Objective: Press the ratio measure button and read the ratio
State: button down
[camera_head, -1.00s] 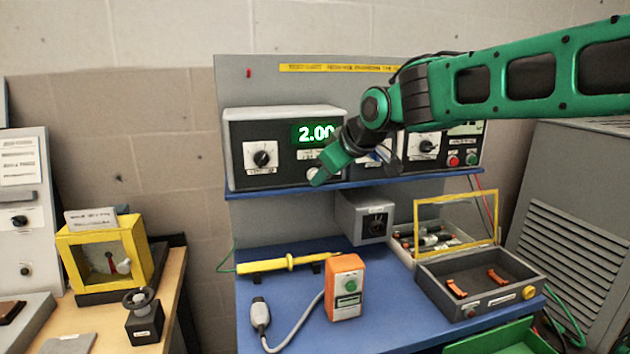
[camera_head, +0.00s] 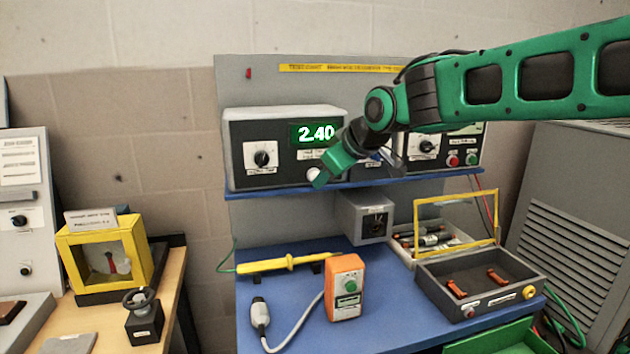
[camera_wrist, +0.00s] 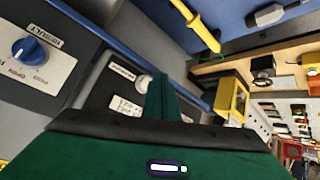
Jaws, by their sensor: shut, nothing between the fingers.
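The ratio meter (camera_head: 285,147) is a grey-and-black box at the left of the blue shelf. Its lit green display (camera_head: 315,133) reads 2.40. A black knob (camera_head: 262,158) sits on its left side. A pale round button (camera_head: 313,174) shows at the lower right of its face, beside my fingertips. My gripper (camera_head: 322,181) is shut and empty, its tips at or very near that button; I cannot tell whether they touch. In the wrist view the green fingers (camera_wrist: 161,98) stand in front of the meter's face, beside a pale round part (camera_wrist: 144,82).
A second instrument with a knob and red and green buttons (camera_head: 462,160) stands right on the shelf. Below, the blue bench (camera_head: 300,322) holds an orange tester (camera_head: 346,287), a yellow probe (camera_head: 285,263) and an open grey case (camera_head: 480,283).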

jog(key=shift+s, duration=0.1)
jog(key=s, duration=0.2)
jog(key=s+d, duration=0.1)
jog(key=s, duration=0.2)
jog(key=shift+s+d, duration=0.3)
jog(key=shift+d, duration=0.05)
dwell(0.6)
jog(key=s+d+f+m+g+h, duration=0.1)
jog(key=s+d+f+m+h, duration=0.2)
jog(key=d, duration=0.6)
jog(key=s+d+f+m+g, duration=0.1)
jog(key=s+d+f+m, duration=0.25)
jog(key=d, duration=0.65)
jog(key=s+d+f+m+g+h, duration=0.15)
jog(key=s+d+f, duration=0.25)
jog(key=d, duration=0.5)
jog(key=s+d+f+m+g, duration=0.1)
jog(key=s+d+f+m, duration=0.2)
jog(key=s, duration=0.4)
jog(key=s+d+f+m+g, duration=0.2)
jog(key=s+d+m, duration=0.1)
jog(key=s, duration=0.5)
jog(key=s+d+f+m+g, duration=0.1)
jog(key=s+d+f+m, duration=0.2)
jog(key=s, duration=0.4)
jog(key=shift+s+d+f, duration=0.35)
jog(key=shift+s+d, duration=0.05)
jog(key=shift+d, duration=0.2)
